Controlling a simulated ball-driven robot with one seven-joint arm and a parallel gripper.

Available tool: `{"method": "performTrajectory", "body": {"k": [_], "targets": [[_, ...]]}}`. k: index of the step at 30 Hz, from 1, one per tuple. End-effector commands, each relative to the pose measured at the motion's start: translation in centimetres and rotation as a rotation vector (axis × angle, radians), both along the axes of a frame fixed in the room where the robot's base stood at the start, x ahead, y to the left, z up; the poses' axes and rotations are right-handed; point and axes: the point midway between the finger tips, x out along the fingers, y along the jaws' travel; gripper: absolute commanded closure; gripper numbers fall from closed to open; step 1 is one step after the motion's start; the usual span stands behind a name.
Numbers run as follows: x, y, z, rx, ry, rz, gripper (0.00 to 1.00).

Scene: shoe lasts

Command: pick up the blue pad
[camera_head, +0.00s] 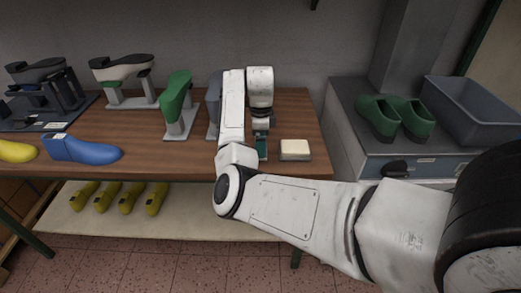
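My gripper (261,126) points down over the right part of the wooden workbench. Its fingers are small and dark, and I cannot tell whether they are open or shut. A small teal-blue piece (262,149) shows directly below it, partly hidden by my arm. It may be the blue pad, but its full shape is not visible. I cannot tell whether the fingers touch it. A cream block (295,149) with a darker base lies just to its right.
The workbench (225,160) also bears a blue last (83,150), a yellow last (17,151), a green last on a stand (176,97) and a white one (122,68). Yellow lasts (127,198) fill the lower shelf. Green clogs (396,116) and a grey bin (474,108) stand right.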

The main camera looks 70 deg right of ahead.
Motion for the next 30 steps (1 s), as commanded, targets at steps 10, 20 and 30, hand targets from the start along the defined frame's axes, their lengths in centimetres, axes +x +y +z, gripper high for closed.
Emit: {"method": "performTrajectory", "body": {"k": [10, 20, 30], "targets": [[0.0, 0.1, -3.3, 0.001, -0.001, 0.000, 0.04], [0.0, 0.1, -3.2, 0.001, -0.001, 0.000, 0.20], [0.0, 0.1, -3.2, 0.001, -0.001, 0.001, 0.52]]}}
